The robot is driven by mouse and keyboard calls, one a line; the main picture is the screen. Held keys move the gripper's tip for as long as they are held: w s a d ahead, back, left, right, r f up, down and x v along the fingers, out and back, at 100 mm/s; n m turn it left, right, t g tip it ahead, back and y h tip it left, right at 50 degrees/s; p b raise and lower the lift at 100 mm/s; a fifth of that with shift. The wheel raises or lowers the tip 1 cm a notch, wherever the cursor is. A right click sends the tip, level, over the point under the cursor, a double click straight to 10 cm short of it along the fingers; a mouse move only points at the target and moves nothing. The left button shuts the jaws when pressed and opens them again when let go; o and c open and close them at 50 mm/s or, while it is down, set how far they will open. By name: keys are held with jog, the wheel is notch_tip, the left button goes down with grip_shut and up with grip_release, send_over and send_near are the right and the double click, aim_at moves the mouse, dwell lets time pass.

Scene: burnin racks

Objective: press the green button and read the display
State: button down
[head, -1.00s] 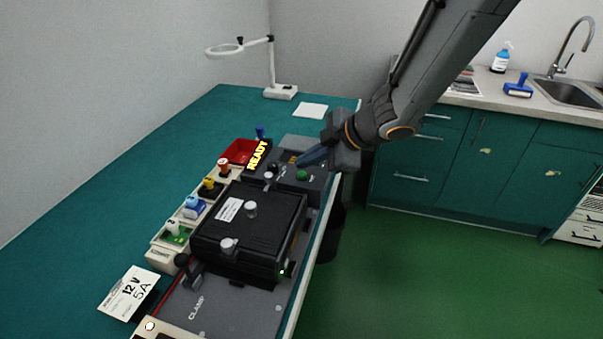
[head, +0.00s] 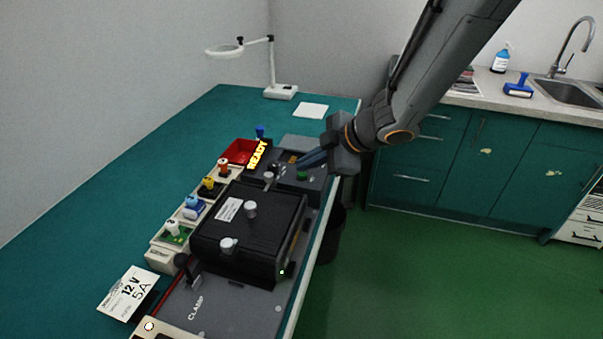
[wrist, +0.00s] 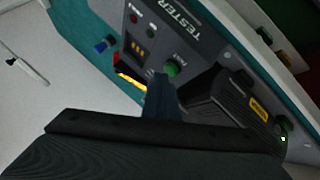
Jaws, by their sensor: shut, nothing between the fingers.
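The tester (wrist: 185,35) is a dark panel with a green button (head: 302,176), which also shows in the wrist view (wrist: 172,68).
A black clamp box (head: 250,232) stands in front of the tester. Colored plugs (head: 194,205) line the left side, with a red tray (head: 239,151) behind. A lamp (head: 281,91) stands at the back. The teal bench top (head: 130,175) is clear on the left.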

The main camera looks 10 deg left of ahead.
aim_at(307, 179)
jog(key=shift+f, duration=0.4)
dwell(0.5)
dwell(0.3)
jog(key=shift+r+p, duration=0.85)
jog(key=shift+p, duration=0.1)
notch_tip(307, 179, up, 5)
jog(key=p, duration=0.6)
dwell(0.5)
